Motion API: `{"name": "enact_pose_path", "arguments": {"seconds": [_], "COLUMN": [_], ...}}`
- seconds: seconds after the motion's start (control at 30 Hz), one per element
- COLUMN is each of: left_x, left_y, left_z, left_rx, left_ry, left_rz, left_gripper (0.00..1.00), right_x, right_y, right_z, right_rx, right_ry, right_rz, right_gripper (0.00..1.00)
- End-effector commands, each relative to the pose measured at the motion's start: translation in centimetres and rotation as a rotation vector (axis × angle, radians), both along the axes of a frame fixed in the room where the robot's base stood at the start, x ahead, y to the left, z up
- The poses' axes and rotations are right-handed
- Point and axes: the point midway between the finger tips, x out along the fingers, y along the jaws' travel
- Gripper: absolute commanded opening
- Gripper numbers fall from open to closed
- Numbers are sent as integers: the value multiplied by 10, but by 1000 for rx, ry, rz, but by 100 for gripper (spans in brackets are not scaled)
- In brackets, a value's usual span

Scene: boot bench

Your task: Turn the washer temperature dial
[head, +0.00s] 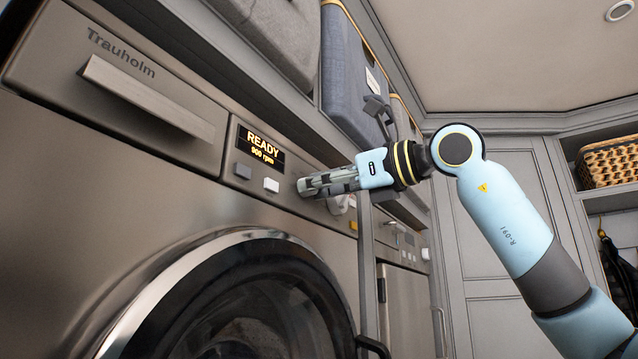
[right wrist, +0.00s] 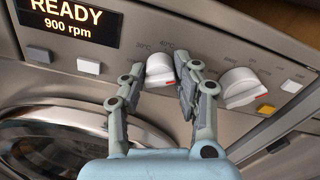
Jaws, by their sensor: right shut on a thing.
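The washer (head: 190,215) fills the left of the head view, its display (head: 261,148) reading READY and 900 rpm. In the right wrist view the white temperature dial (right wrist: 160,69) sits by small degree marks, with a red mark at its lower edge. My right gripper (head: 308,186) reaches the panel from the right; in the right wrist view its fingers (right wrist: 161,75) are shut on this dial, one on each side. In the head view the fingers hide the dial. My left gripper is not in view.
A second white dial (right wrist: 241,86) is close to the right finger. White (right wrist: 89,67) and grey (right wrist: 82,49) buttons lie left of the fingers, a yellow button (head: 353,226) to the right. The round door (head: 250,300) is below; fabric bins (head: 345,85) stand above.

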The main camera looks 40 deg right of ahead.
Motion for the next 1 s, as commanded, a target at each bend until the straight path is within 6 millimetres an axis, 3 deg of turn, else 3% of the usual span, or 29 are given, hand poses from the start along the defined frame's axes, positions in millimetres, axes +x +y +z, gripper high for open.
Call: {"name": "enact_pose_path", "arguments": {"seconds": [0.4, 0.9, 0.93, 1.0], "left_x": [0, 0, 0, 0], "left_y": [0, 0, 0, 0], "left_z": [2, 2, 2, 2], "left_rx": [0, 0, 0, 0], "left_ry": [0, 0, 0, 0], "left_rz": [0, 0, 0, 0], "left_gripper": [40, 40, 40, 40], "right_x": [0, 0, 0, 0], "right_y": [0, 0, 0, 0], "right_z": [1, 1, 1, 1], "right_rx": [-157, -172, -172, -172], "right_ry": [-69, -75, -75, -75], "right_rz": [-1, -2, -2, -1], "right_gripper": [0, 0, 32, 41]}}
